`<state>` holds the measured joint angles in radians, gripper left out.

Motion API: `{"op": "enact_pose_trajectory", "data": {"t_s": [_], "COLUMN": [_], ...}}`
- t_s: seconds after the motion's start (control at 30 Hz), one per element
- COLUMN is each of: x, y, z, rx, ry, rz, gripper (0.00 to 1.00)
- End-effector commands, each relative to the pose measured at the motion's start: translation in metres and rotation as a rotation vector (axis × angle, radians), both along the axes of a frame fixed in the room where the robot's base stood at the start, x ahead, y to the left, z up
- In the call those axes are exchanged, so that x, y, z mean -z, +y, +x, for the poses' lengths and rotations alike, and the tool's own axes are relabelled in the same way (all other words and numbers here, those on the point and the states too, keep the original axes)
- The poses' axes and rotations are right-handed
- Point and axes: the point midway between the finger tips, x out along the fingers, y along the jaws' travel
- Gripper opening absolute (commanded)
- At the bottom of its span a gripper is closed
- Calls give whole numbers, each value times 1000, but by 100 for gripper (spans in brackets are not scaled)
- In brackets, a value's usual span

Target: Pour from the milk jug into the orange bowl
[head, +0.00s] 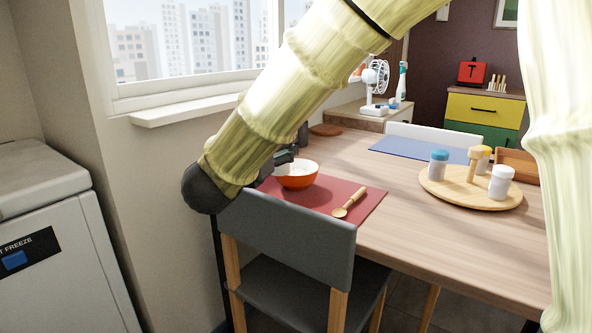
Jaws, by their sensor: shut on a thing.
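The orange bowl (297,175) stands upright on the red placemat (366,201) near the table's window-side end. Its inside looks white; I cannot tell whether milk is in it. My gripper (286,154) shows only as dark parts beside my arm, just behind and left of the bowl's rim. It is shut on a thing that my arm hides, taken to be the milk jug. No part of the jug can be made out, so its tilt and its exact place over or beside the bowl cannot be told.
A wooden spoon (349,203) lies on the placemat right of the bowl. A grey chair (290,240) stands at the near edge. A round wooden tray (470,194) with several shakers is at the right. A blue placemat (420,150) lies bare farther back.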

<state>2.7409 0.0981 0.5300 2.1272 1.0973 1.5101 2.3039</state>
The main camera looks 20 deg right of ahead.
Motion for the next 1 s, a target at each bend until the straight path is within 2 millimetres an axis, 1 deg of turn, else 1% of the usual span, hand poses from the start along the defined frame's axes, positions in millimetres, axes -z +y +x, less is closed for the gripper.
{"op": "enact_pose_trajectory", "data": {"t_s": [0.53,1.0], "x": [-37,-39], "y": [0,0], "z": [0,0], "rx": [0,0], "ry": [-2,1], "rz": [2,1], "gripper": [28,28]}}
